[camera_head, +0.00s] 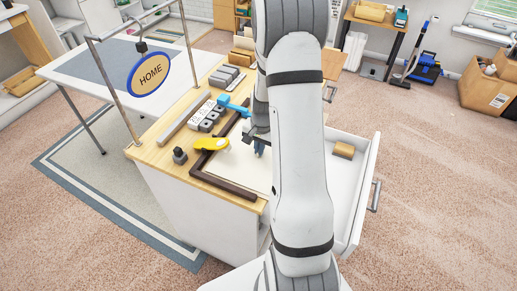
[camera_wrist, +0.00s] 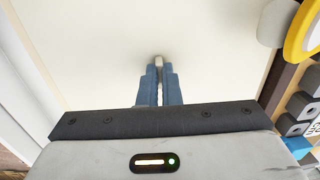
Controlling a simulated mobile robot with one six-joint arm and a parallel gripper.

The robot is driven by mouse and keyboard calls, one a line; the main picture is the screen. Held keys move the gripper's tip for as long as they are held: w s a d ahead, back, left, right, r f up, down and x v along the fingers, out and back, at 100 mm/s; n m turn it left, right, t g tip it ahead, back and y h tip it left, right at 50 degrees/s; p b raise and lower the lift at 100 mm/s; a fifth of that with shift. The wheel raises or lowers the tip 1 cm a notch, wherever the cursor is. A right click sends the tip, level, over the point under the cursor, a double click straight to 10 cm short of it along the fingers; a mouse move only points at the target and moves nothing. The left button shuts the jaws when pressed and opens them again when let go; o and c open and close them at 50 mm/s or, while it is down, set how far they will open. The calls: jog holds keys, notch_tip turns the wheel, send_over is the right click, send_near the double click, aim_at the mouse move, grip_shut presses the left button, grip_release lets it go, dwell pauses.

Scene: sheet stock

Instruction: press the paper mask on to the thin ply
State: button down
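A pale cream sheet (camera_wrist: 95,45) fills most of the wrist view. In the head view the pale sheet (camera_head: 243,172) lies flat on the worktop beside a dark brown frame (camera_head: 228,186). I cannot tell the paper mask from the thin ply. My gripper (camera_wrist: 158,62) points down over the sheet, its blue fingers together, with a small light grey tip between their ends. I see no separate object held. I cannot tell whether the fingertips touch the sheet. In the head view my gripper (camera_head: 259,149) is partly hidden behind my arm.
A yellow tool (camera_head: 211,143) lies at the frame's left; a yellow round part (camera_wrist: 305,32) shows in the wrist view. Grey blocks (camera_head: 208,116) and a blue tool (camera_head: 232,106) lie farther back. An open drawer (camera_head: 350,195) with a tan block (camera_head: 344,150) is at right.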

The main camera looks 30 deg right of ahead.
dwell(0.4)
jog(key=c, duration=1.1)
grip_release()
jog(key=shift+r+p, duration=2.15)
jog(key=shift+r, duration=1.4)
